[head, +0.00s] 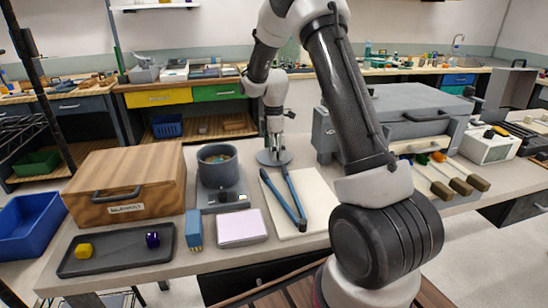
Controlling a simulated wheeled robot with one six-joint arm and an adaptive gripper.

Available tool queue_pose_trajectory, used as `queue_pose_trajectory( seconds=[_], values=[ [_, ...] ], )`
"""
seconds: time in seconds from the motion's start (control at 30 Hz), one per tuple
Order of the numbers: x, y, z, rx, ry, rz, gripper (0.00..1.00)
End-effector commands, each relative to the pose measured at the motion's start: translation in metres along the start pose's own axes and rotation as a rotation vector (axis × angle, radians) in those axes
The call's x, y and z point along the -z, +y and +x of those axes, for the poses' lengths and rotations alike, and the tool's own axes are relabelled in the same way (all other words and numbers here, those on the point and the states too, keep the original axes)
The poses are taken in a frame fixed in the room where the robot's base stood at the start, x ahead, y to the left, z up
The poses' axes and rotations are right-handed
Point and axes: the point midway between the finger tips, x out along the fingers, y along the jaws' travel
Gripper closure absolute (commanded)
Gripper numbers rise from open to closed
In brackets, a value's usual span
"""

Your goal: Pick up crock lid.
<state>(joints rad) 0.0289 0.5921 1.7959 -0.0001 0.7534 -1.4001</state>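A flat round grey lid (265,158), which looks like the crock lid, is on the bench behind the blue-handled tool. A dark grey crock (218,174) stands just left of it, uncovered, with something pale brown inside. My gripper (275,146) points straight down over the middle of the lid, its tips at or just above the lid's centre. The fingers are small and overlap the lid's centre, so I cannot tell whether they are open or touching it.
The crock stands on a grey base (226,199). A long blue-handled tool (284,199) lies on a white board (318,204) in front of the lid. A wooden box (125,185) stands left, behind a dark tray (120,255). A large grey case (408,110) stands right.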

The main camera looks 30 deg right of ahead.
Motion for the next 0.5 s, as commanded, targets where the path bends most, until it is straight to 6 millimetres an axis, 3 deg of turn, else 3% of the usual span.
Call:
queue_pose_trajectory(
  seconds=[0.13,0.43,0.5],
  values=[
    [0.0001,0.0,-0.0003,0.0,0.0,0.0,0.21],
    [0.0001,-0.0001,-0.0005,0.0,0.0,0.0,0.74],
    [0.0001,0.0,-0.0007,0.0,0.0,0.0,0.74]
  ],
)
